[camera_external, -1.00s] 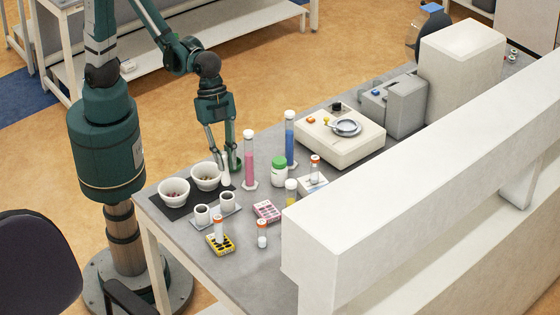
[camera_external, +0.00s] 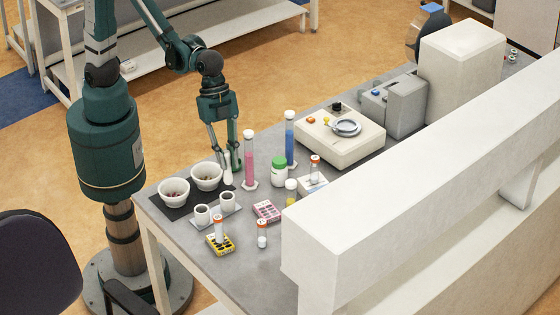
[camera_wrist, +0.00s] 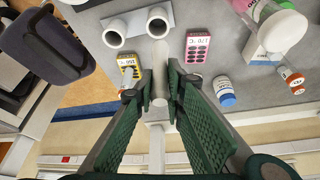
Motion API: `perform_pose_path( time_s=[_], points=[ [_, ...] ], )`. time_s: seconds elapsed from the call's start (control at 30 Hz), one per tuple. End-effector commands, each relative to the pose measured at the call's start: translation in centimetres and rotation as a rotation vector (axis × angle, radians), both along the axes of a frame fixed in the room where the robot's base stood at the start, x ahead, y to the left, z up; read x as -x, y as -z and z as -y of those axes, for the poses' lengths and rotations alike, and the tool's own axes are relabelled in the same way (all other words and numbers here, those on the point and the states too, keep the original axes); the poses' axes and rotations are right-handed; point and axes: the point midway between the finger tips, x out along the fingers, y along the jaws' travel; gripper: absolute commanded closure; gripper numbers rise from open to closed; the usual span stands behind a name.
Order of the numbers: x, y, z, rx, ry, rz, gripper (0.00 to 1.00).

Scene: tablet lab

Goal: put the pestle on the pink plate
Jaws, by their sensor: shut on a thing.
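The pestle (camera_external: 228,172) is a white rod, held roughly upright beside the right-hand white bowl. In the wrist view the pestle (camera_wrist: 158,72) lies between the green finger pads. My gripper (camera_wrist: 160,92) is shut on it; the external view shows my gripper (camera_external: 229,163) low over the table's near-left part. I cannot tell whether the pestle's lower end touches the surface. The pink plate (camera_external: 267,210) is a small flat pink piece with dark wells, lying on the grey table in front of the gripper. The wrist view shows the pink plate (camera_wrist: 199,47) right of the pestle.
Two white bowls (camera_external: 174,192) stand on a dark mat left of the gripper. Two white cups (camera_external: 202,214) stand between them and a yellow plate (camera_external: 220,245). A pink cylinder (camera_external: 249,160) and a green jar (camera_external: 279,170) stand close on the right.

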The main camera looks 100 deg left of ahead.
Motion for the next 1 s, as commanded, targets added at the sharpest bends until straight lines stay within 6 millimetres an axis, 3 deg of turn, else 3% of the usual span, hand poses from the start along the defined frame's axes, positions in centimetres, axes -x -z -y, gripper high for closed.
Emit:
perform_pose_path(
  time_s=[0.6, 0.8, 1.0],
  points=[
    [-9.5, -1.6, 1.2, 0.000, 0.000, 0.000, 1.00],
    [-11.5, -1.6, 1.3, 0.000, 0.000, 0.000, 1.00],
    [-12.0, -1.6, 1.3, 0.000, 0.000, 0.000, 1.00]
  ],
)
